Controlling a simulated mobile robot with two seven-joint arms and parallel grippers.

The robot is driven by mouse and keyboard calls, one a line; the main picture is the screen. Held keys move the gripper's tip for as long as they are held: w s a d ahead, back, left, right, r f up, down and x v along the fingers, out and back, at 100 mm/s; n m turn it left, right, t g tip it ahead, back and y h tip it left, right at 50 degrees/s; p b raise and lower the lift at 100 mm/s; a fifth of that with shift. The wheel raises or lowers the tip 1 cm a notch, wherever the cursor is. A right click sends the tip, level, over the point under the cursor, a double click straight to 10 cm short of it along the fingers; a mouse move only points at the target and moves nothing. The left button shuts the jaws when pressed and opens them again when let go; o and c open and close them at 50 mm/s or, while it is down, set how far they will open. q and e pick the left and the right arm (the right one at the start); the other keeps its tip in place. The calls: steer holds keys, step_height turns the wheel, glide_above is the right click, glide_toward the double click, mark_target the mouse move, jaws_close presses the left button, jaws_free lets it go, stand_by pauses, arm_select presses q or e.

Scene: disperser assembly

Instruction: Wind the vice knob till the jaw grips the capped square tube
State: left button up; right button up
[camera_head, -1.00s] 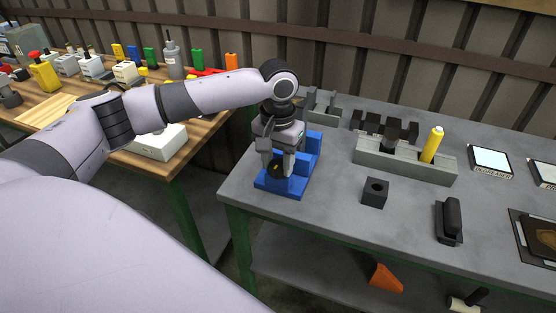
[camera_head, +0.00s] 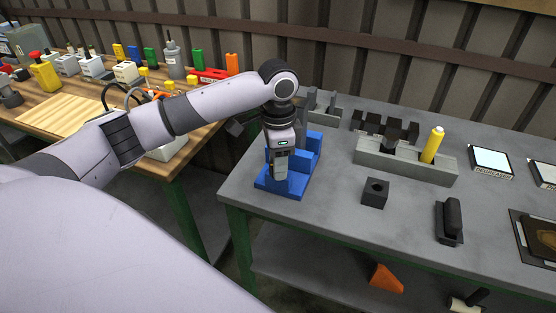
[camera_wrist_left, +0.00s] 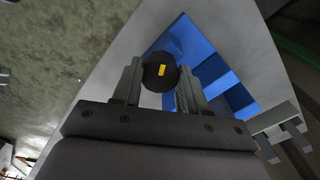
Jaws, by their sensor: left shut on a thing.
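The blue vice (camera_head: 312,148) stands near the left corner of the grey table. Its round black knob (camera_wrist_left: 160,72) with a yellow mark shows in the left wrist view; in the head view my gripper hides it. My left gripper (camera_head: 279,184) points down over the front of the vice. In the left wrist view its fingers (camera_wrist_left: 159,88) stand on both sides of the knob and are shut on it. Blue vice parts (camera_wrist_left: 205,60) show behind the knob. I cannot make out the capped square tube in or by the vice. My right gripper is not in view.
To the right, a dark block with a hole (camera_head: 375,193) and a grey holder (camera_head: 430,172) with a yellow cylinder (camera_head: 433,145) stand on the grey table (camera_head: 325,225). A wooden bench (camera_head: 62,95) with several items is at the left.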

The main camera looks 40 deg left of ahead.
arm_select(q)
steer(key=m, duration=0.4)
steer(key=shift+w+r+m, duration=0.1)
steer(key=shift+m, duration=0.2)
steer(key=m, duration=0.4)
steer(key=shift+m, duration=0.3)
steer(key=o, duration=1.1)
steer(key=shift+c, duration=0.2)
steer(key=shift+r, duration=3.6)
